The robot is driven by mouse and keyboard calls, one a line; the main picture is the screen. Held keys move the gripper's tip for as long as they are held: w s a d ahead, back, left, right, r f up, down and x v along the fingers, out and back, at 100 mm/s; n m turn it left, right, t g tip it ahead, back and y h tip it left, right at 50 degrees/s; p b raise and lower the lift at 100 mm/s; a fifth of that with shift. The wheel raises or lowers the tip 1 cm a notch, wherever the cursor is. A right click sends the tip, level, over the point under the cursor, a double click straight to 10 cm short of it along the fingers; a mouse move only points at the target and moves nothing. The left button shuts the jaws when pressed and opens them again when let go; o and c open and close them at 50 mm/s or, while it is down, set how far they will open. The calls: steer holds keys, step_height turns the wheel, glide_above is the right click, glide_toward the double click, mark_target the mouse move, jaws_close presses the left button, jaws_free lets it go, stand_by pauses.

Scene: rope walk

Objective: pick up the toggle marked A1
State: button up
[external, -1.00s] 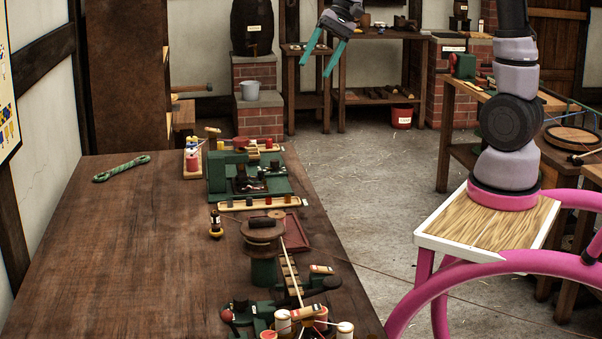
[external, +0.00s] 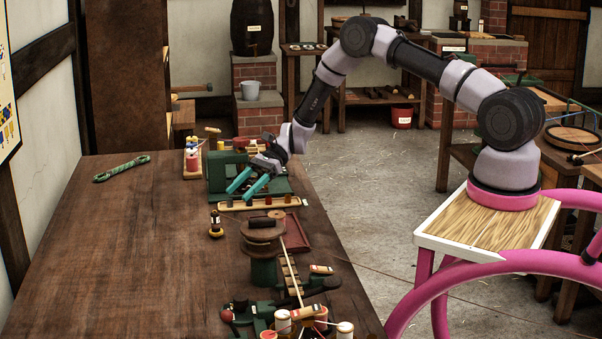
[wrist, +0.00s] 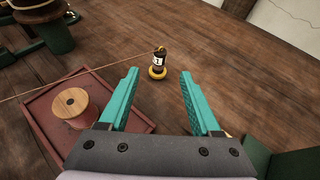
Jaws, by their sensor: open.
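I cannot read an A1 mark in any view. Small pale wooden pieces with white labels, possibly toggles, show in the external view: one at the back of the bench (external: 213,130), one beside the ladder-like rack (external: 321,269) and one at the front (external: 307,311). My gripper (external: 241,192) is open and empty, low over the green machine and the long wooden rack (external: 232,206). In the wrist view my gripper (wrist: 160,73) has its teal fingers spread. A small dark bottle with a white label and yellow base (wrist: 158,62) stands beyond and between the fingertips.
A dark red tray (wrist: 42,112) with a round wooden piece (wrist: 70,103) lies left of my fingers. A big spool (external: 263,232) carries a line along the bench. The bench's left half is mostly clear.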

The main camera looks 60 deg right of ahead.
mark_target(216, 230)
steer(key=shift+f, duration=0.65)
steer(key=shift+a+f, duration=0.2)
steer(key=x, duration=1)
steer(key=shift+a+r, duration=0.2)
steer(key=shift+a, duration=0.05)
jaws_close()
